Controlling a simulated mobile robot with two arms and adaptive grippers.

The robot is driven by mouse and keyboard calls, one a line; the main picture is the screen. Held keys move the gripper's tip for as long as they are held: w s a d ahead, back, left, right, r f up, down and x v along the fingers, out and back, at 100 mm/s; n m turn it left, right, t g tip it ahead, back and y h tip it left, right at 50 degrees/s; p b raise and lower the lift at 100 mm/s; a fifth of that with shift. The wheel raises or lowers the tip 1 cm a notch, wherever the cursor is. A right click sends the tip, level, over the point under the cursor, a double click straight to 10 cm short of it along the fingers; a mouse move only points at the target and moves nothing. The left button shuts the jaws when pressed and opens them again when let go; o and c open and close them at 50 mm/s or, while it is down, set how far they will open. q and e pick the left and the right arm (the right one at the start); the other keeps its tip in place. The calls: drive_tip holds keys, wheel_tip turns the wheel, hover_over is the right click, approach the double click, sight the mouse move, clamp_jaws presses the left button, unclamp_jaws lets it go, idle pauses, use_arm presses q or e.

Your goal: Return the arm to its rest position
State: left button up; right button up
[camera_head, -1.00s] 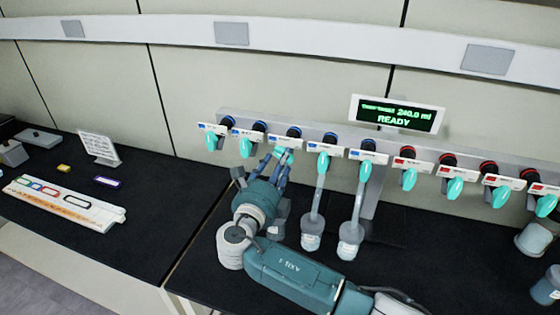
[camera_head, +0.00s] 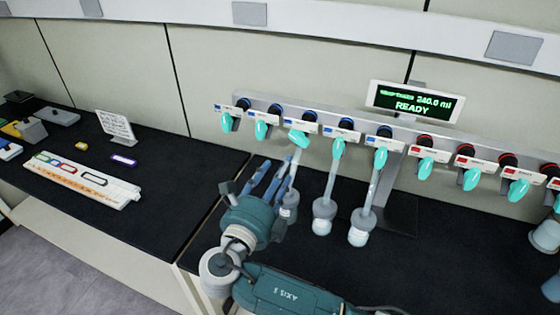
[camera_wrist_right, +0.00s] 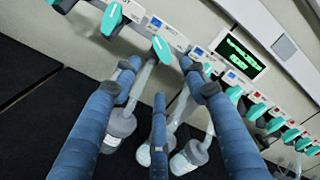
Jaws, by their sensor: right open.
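My right gripper (camera_head: 278,172) is open and empty, its blue fingers pointing up toward the valve row. It is in front of and below the third valve, apart from its teal handle (camera_head: 300,139), which sits tilted. In the right wrist view the spread fingers of my right gripper (camera_wrist_right: 160,78) have nothing between them. A flask (camera_head: 290,203) hangs under the third valve, partly hidden by the gripper. It also shows behind the fingers in the wrist view (camera_wrist_right: 120,124). My left gripper is not in view.
Two more flasks (camera_head: 323,215) (camera_head: 360,228) hang to the right. The manifold (camera_head: 400,131) bears several teal-handled valves, with a "READY" display (camera_head: 415,102) above. A bench on the left holds a labelled rack (camera_head: 80,180) and a sign (camera_head: 115,125). The black bench left of my gripper is mostly clear.

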drive_tip(key=s+d+f+m+g+y, duration=0.2)
drive_tip(key=s+d+f+m+g, duration=0.35)
drive_tip(key=f+m, duration=0.45)
drive_tip(key=s+d+f+m+g+y, duration=0.1)
drive_tip(key=s+d+f+m+g, duration=0.3)
drive_tip(key=s+d+f+m, duration=0.45)
drive_tip(key=s+d+f+m+g+y, duration=0.1)
drive_tip(key=s+d+f+m+g, duration=0.3)
drive_tip(key=s+m, duration=0.65)
drive_tip(key=s+d+f+m+y, duration=0.15)
drive_tip(key=s+d+m, duration=0.55)
drive_tip(key=m, duration=0.7)
wheel_tip(320, 180, down, 33)
drive_tip(key=s+g+b, duration=0.2)
drive_tip(key=b, duration=0.6)
drive_tip(key=s+d+f+b, duration=0.1)
drive_tip(key=s+f+b, duration=0.2)
drive_tip(key=s+f, duration=0.6)
drive_tip(key=s+d+f+b, duration=0.1)
drive_tip(key=s+f+b, duration=0.2)
drive_tip(key=s+f, duration=0.6)
wheel_tip(320, 180, down, 6)
drive_tip(key=shift+n+g, duration=0.35)
drive_tip(key=shift+n, duration=0.05)
